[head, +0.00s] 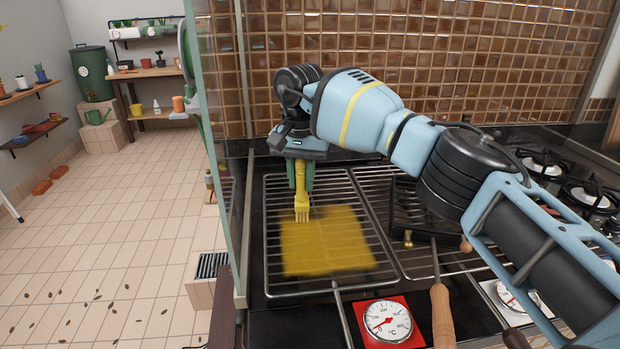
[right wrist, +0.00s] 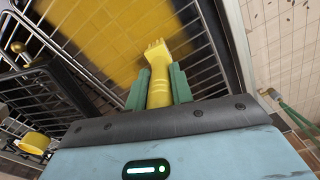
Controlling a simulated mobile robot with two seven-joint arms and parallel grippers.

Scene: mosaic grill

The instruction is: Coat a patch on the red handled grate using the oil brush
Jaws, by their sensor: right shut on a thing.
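My right gripper (head: 302,178) is shut on the yellow oil brush (head: 301,205), which points bristles down over the left grate (head: 282,188). The brush also shows between the green fingers in the right wrist view (right wrist: 158,75). A blurry-edged yellow patch (head: 325,245) covers the middle and front of this grate. The bristles are at the patch's back edge; I cannot tell whether they touch the bars. A metal handle rod (head: 341,310) runs forward from the grate and leaves the frame, so its grip colour is hidden. My left gripper is not in view.
A red-framed thermometer (head: 388,322) lies in front of the grates. A wooden handle (head: 442,315) reaches forward from the right grate, which bears a black rack (head: 430,225). A glass panel (head: 222,150) bounds the left side; a tiled wall (head: 430,60) stands behind.

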